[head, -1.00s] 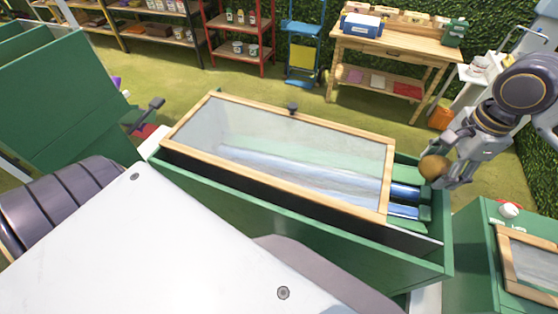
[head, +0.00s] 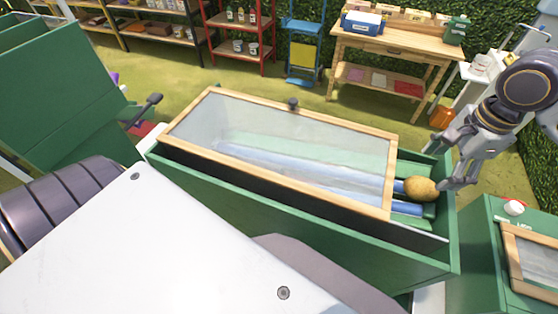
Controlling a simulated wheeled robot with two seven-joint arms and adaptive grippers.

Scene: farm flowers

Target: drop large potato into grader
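The large potato (head: 421,188) is brown and lies at the right, uncovered end of the grader (head: 300,222), over its blue rollers (head: 406,208). The grader is a long green trough with a wood-framed clear lid (head: 290,150) over most of its length. My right gripper (head: 448,180) is at the potato's right side, above the trough's right end. Its fingers look apart and no longer around the potato. Whether a fingertip still touches it is hard to tell.
A second green box with a wood-framed lid (head: 530,262) stands at the right. A green bin (head: 60,95) is at the left. A wooden workbench (head: 395,45), a blue hand truck (head: 302,45) and shelves stand at the back. Open grass lies behind the grader.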

